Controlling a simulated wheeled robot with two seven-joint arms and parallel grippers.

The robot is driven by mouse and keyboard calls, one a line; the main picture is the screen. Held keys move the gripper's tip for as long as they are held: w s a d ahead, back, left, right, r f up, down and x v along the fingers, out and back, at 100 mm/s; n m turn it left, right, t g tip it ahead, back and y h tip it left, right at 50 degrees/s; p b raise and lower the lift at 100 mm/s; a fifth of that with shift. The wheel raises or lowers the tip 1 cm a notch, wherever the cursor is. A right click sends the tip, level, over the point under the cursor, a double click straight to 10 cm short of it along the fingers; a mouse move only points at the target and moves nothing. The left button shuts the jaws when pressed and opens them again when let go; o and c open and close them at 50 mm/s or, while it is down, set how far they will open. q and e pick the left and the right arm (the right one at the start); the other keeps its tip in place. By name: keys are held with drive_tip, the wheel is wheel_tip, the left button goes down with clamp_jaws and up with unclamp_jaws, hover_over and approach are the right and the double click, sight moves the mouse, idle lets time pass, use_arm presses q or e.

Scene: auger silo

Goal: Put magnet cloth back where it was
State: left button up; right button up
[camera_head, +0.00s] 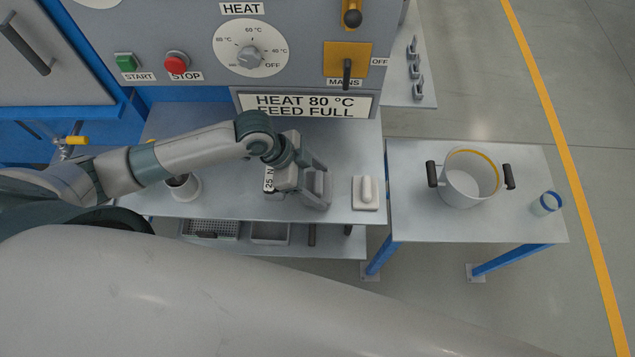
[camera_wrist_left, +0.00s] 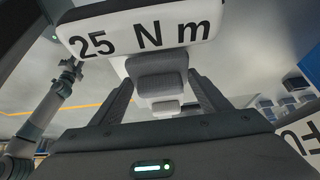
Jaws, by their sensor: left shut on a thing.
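My left gripper (camera_head: 316,187) is low over the middle of the bench and shut. In the left wrist view a grey block (camera_wrist_left: 157,73) sits between its fingers, with white material around it. It may be the magnet cloth, but I cannot tell for sure. A white plate reading "25 N m" (camera_wrist_left: 140,32) is close to the wrist camera; part of it shows beside the gripper in the head view (camera_head: 269,179). A white pad with a raised grip (camera_head: 366,193) lies on the bench, just right of the gripper.
The bench (camera_head: 345,140) is clear behind the gripper. A white cup (camera_head: 184,187) stands left, partly under my arm. A side table (camera_head: 415,220) holds a pot (camera_head: 470,178) and a blue-rimmed jar (camera_head: 546,204). The control panel (camera_head: 200,45) rises behind; trays (camera_head: 270,232) sit below.

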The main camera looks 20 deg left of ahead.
use_arm(q)
drive_tip(key=shift+f, duration=0.8)
drive_tip(key=o, duration=1)
drive_tip(key=b+v, duration=0.2)
drive_tip(key=v, duration=1)
